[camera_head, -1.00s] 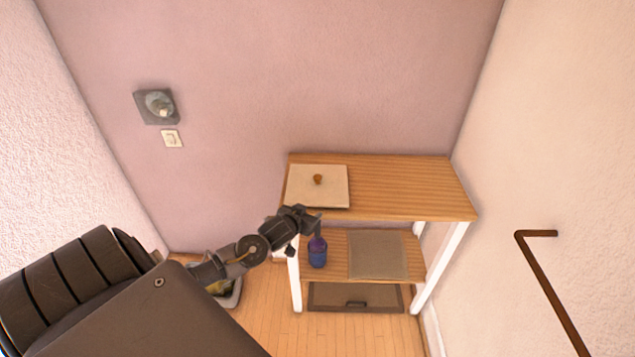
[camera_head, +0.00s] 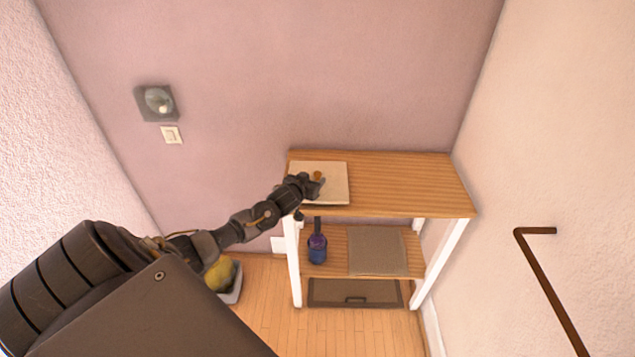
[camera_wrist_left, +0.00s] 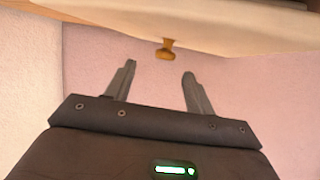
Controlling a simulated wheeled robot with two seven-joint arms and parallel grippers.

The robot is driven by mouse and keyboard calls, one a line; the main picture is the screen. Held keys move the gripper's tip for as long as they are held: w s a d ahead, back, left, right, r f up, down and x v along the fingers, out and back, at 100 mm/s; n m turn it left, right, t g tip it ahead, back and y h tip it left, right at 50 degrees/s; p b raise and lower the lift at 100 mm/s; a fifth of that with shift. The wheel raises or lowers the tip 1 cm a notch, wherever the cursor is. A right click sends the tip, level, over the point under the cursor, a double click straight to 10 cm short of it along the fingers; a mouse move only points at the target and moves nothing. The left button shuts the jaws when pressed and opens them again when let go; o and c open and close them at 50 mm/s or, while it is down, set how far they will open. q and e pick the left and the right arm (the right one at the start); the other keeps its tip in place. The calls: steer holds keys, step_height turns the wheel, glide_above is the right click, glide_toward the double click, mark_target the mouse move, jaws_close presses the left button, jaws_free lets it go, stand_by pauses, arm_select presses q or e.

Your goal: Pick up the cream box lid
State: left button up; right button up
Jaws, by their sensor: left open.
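The cream box lid (camera_head: 334,185) is a flat square with a small brown knob (camera_head: 317,175), lying on the left part of the wooden shelf unit's top. My left gripper (camera_head: 312,183) is at the lid, over its left part and close to the knob. In the left wrist view the open, empty fingers (camera_wrist_left: 158,82) point at the knob (camera_wrist_left: 165,52), which lies just past the fingertips and between them. The lid's pale surface (camera_wrist_left: 230,20) fills the top of that view. My right gripper is not in view.
The wooden shelf unit (camera_head: 410,185) has bare top to the right of the lid. Its lower shelf holds a blue-purple bottle (camera_head: 317,248) and a grey-brown mat (camera_head: 376,250). A bin with something yellow (camera_head: 226,278) stands on the floor at left. A brown rail (camera_head: 548,285) is at right.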

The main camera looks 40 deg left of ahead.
mark_target(317, 174)
arm_select(q)
steer(key=shift+w+a+f, duration=0.1)
steer(key=shift+w+a, duration=0.2)
steer(key=shift+w, duration=0.15)
steer(key=shift+p+x, duration=0.35)
steer(key=shift+x, duration=1.75)
steer(key=shift+s+a+f, duration=0.1)
steer(key=shift+a+f, duration=0.05)
steer(key=shift+f, duration=0.05)
jaws_close()
